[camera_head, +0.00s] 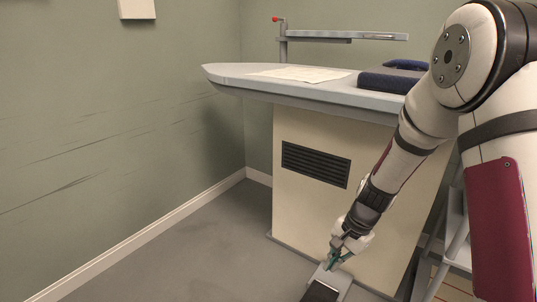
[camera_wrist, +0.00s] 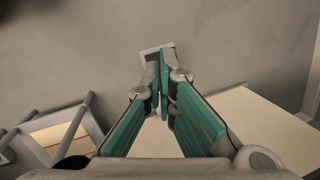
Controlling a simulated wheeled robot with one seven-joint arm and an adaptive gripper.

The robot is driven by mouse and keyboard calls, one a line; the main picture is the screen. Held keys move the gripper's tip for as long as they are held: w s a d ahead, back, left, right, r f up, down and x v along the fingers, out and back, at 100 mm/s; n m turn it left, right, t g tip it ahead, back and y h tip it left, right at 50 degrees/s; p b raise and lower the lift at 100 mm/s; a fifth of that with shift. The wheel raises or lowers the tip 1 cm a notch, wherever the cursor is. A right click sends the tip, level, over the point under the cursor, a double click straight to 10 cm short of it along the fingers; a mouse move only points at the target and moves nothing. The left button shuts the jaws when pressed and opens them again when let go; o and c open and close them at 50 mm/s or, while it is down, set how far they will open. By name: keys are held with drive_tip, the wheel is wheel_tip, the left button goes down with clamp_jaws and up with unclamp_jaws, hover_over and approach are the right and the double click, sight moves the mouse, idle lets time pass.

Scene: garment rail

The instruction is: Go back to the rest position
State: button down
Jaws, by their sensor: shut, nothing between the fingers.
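My gripper (camera_head: 332,260) hangs low at the end of my arm, pointing down beside the cream cabinet of the pressing table. Its teal fingers also show in the wrist view (camera_wrist: 161,82), where their tips meet with nothing between them. A foot pedal with a dark pad (camera_head: 320,293) and a grey frame is on the floor just below the fingertips in the head view. In the wrist view a pale-edged piece, probably this pedal, shows behind the tips. I cannot tell whether the tips touch it.
The grey pressing board (camera_head: 235,75) overhangs left of its cabinet (camera_head: 300,210). A pale cloth (camera_head: 300,73) and a dark blue folded piece (camera_head: 388,81) lie on it. A narrow upper board (camera_head: 350,36) stands behind. A rack (camera_head: 455,230) is at right. Floor at left (camera_head: 190,255) is clear.

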drive_tip(key=s+a+r+n, duration=0.1)
drive_tip(key=s+r+n, duration=0.2)
drive_tip(key=s+r, duration=0.45)
drive_tip(key=s+a+r+n, duration=0.15)
drive_tip(key=s+r, duration=0.35)
drive_tip(key=r, duration=0.6)
drive_tip(key=s+d+r+n+h, duration=0.1)
drive_tip(key=s+d+r+n, duration=0.1)
drive_tip(key=s, duration=0.5)
drive_tip(key=s+d+r+n+h, duration=0.1)
drive_tip(key=s+r+n, duration=0.15)
drive_tip(key=s, duration=0.55)
drive_tip(key=s+d+r+n+h, duration=0.1)
drive_tip(key=s+d+r, duration=0.15)
drive_tip(key=s, duration=0.45)
wheel_tip(320, 180, up, 40)
drive_tip(key=t+p, duration=0.3)
drive_tip(key=p, duration=3.6)
drive_tip(key=shift+a+f+t, duration=0.15)
drive_tip(key=shift+a+t, duration=0.15)
drive_tip(key=shift+a, duration=0.1)
